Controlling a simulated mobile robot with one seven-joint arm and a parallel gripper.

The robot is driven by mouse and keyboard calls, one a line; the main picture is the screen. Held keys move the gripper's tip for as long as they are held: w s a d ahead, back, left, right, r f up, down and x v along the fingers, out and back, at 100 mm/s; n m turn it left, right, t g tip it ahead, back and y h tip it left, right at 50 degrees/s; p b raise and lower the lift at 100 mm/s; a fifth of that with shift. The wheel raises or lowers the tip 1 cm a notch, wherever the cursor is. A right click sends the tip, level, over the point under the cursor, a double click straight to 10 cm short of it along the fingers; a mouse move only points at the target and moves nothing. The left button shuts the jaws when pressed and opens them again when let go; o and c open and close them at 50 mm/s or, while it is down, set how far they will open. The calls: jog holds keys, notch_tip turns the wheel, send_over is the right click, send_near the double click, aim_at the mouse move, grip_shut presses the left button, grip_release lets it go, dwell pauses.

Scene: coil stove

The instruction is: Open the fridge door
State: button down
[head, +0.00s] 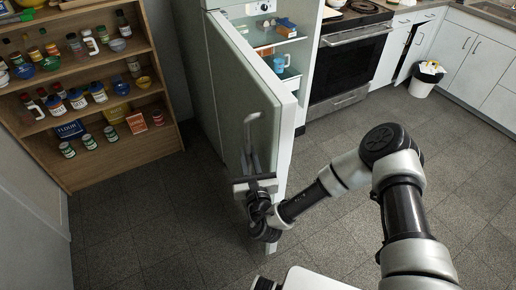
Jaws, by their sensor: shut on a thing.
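The fridge (188,72) stands at the top middle of the head view, left of the stove. Its door (232,85) stands partly open, swung out toward me, and shelves with a few items show inside. A long upright handle (250,135) is on the door's outer face. My gripper (254,180) is at the lower part of this handle, in front of the outer face, and is shut on it. The fingertips are small and partly hidden by the gripper's own body.
A wooden shelf (158,92) with jars and bottles stands at the left. A stove (350,62) and white cabinets (478,58) line the back right. A white bin (424,82) stands by the cabinets. The tiled floor (335,235) is clear around the door.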

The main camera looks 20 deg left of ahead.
jog(key=shift+s+a, duration=0.1)
jog(key=shift+a, duration=0.1)
jog(key=c, duration=1.6)
grip_release()
jog(key=shift+c, duration=0.2)
jog(key=v, duration=1.7)
jog(key=shift+s, duration=0.2)
jog(key=shift+d, duration=0.15)
